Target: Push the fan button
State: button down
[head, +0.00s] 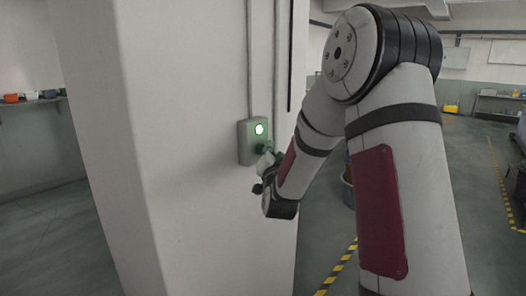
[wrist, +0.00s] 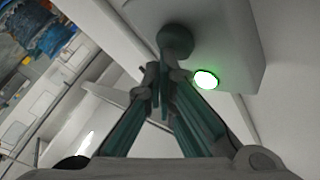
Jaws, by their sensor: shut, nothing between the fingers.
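The grey control box (head: 246,143) is fixed to the white pillar. It carries a lit lamp (head: 259,129), white with a green glow, near its top. In the wrist view, the box (wrist: 228,38) bears a dark green round button (wrist: 174,40) and the lit lamp (wrist: 205,79). My gripper (wrist: 162,78) is shut and empty, with its fingertips right at the button's edge. I cannot tell whether they touch it. In the head view, my gripper (head: 266,156) is at the lower part of the box and hides much of the button area.
The white pillar (head: 170,150) fills the left middle, with thin conduits (head: 250,60) running up from the box. A shelf with small bins (head: 30,96) stands far left. Yellow-black floor tape (head: 342,268) and open floor lie to the right, behind my arm.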

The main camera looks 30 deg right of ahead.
jog(key=shift+w, duration=0.1)
dwell(0.3)
jog(key=shift+w+a, duration=0.2)
jog(key=shift+w, duration=0.15)
jog(key=shift+s, duration=0.3)
dwell(0.4)
jog(key=shift+d, duration=0.1)
jog(key=s+d+p, duration=0.2)
jog(key=s, duration=0.3)
jog(key=shift+s, duration=0.35)
dwell(0.4)
